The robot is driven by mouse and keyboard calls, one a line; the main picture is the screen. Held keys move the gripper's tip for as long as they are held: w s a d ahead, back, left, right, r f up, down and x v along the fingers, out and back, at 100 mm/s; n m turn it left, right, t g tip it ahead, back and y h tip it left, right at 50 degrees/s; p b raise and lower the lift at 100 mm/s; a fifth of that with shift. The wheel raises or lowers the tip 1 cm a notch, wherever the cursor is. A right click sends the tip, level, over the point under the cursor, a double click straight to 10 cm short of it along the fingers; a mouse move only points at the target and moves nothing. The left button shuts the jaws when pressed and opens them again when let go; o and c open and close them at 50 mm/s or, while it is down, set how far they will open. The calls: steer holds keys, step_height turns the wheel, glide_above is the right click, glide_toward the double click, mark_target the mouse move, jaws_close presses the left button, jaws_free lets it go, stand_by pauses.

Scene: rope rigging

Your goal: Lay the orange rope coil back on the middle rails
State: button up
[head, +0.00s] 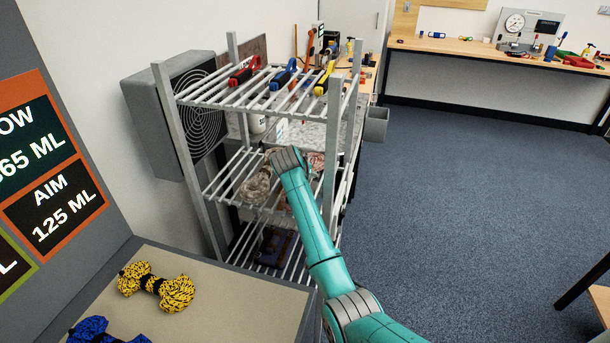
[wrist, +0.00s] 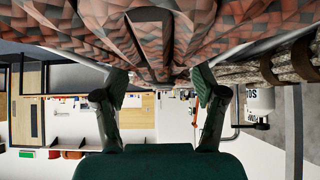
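The orange rope coil (wrist: 95,35), orange-pink with dark flecks, fills the top of the wrist view, very close to the camera. In the head view a small pinkish patch of rope (head: 317,161) shows on the middle rails (head: 222,188), to the right of my gripper; the arm hides much of that spot. My gripper (head: 286,158) reaches into the rack at middle-rail height. In the wrist view its two fingers (wrist: 162,80) stand apart, with their tips at the coil's edge and a dark band of the coil between them. I cannot tell whether they touch it.
A tan rope coil (head: 257,187) lies on the middle rails left of my arm. The top rails carry red, blue and yellow-handled tools (head: 284,74). A dark object (head: 274,246) sits on the bottom rails. Yellow (head: 155,286) and blue (head: 100,331) rope bundles lie on the near table.

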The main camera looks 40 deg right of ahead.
steer(key=shift+r, duration=0.1)
steer(key=v, duration=1.2)
